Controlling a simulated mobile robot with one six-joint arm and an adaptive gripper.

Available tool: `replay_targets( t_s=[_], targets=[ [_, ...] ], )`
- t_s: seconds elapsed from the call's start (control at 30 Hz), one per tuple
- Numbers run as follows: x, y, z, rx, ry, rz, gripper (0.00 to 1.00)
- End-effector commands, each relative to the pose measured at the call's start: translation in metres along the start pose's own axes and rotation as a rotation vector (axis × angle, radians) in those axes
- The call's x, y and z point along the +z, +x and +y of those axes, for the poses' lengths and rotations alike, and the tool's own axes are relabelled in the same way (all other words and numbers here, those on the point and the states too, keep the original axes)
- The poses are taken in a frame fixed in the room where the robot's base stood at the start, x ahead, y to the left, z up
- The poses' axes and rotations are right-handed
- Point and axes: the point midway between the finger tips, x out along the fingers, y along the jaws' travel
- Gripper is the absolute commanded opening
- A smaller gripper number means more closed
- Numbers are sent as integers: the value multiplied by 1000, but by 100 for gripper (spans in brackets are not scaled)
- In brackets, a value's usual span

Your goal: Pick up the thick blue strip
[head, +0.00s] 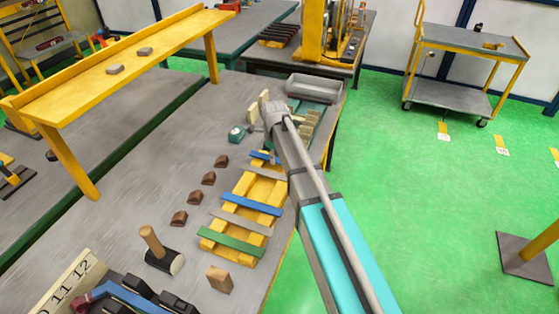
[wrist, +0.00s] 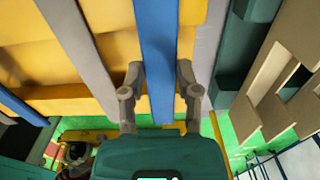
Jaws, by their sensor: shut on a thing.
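My gripper (wrist: 159,72) is shut on a blue strip (wrist: 157,35), with one finger on each side of it, in the wrist view. That strip runs over a yellow rack, between two grey strips. A second blue strip (wrist: 22,107) shows at the far left there. In the head view one blue strip (head: 250,204) lies across the yellow rack (head: 238,188), and another blue strip (head: 263,157) shows farther back, partly behind my arm. My gripper is hidden by the arm in the head view. I cannot judge for sure which blue strip is thicker.
A green strip (head: 231,239) and grey strips lie on the rack. Several brown blocks (head: 208,178) and a mallet (head: 160,250) lie to its left. A grey bin (head: 314,88) stands behind.

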Motion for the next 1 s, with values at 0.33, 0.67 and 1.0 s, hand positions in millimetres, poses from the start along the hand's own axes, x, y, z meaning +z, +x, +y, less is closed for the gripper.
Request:
replay_targets(
  t_s=[0.33,0.67,1.0],
  targets=[
    [0,-3,0,0,0,0,0],
    [0,-24,0,0,0,0,0],
    [-11,-61,20,0,0,0,0]
  ],
)
